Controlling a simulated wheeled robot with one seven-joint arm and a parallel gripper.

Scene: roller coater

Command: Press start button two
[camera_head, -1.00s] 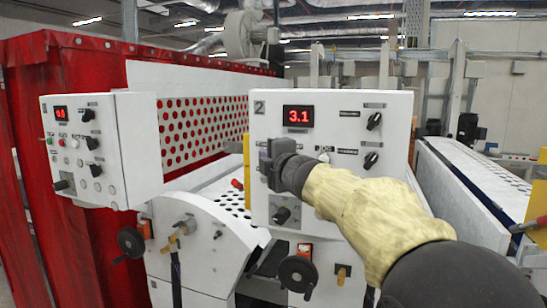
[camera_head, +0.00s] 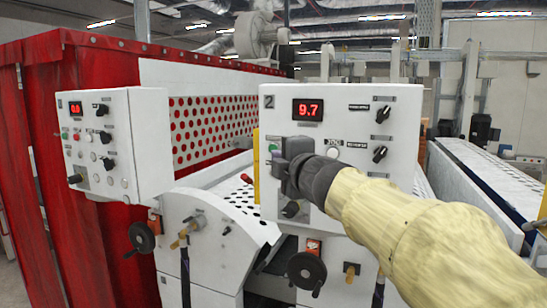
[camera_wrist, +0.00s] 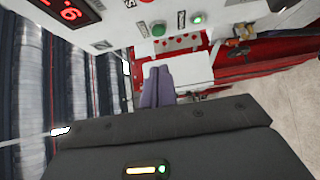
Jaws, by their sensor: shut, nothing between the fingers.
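Control panel two (camera_head: 345,185) is a white box marked 2, with a lit red display (camera_head: 308,110) reading 9.7. A small green button (camera_head: 274,147) shows at the panel's left side, just above my gripper. My gripper (camera_head: 276,170) is in front of the panel's lower left part, and its body hides that area. In the wrist view, my gripper (camera_wrist: 158,70) has its two purple fingers together and empty. A dull green button (camera_wrist: 158,30) and a brightly lit green one (camera_wrist: 197,18) lie beyond the fingertips. Contact with either is not visible; the labels are too blurred to read.
A second white panel (camera_head: 124,185) marked 1 stands at the left before a red curtain (camera_head: 62,230). Black knobs (camera_head: 383,115) stick out on panel two's right side. A black handwheel (camera_head: 306,270) sits below it. A conveyor (camera_head: 480,180) runs at the right.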

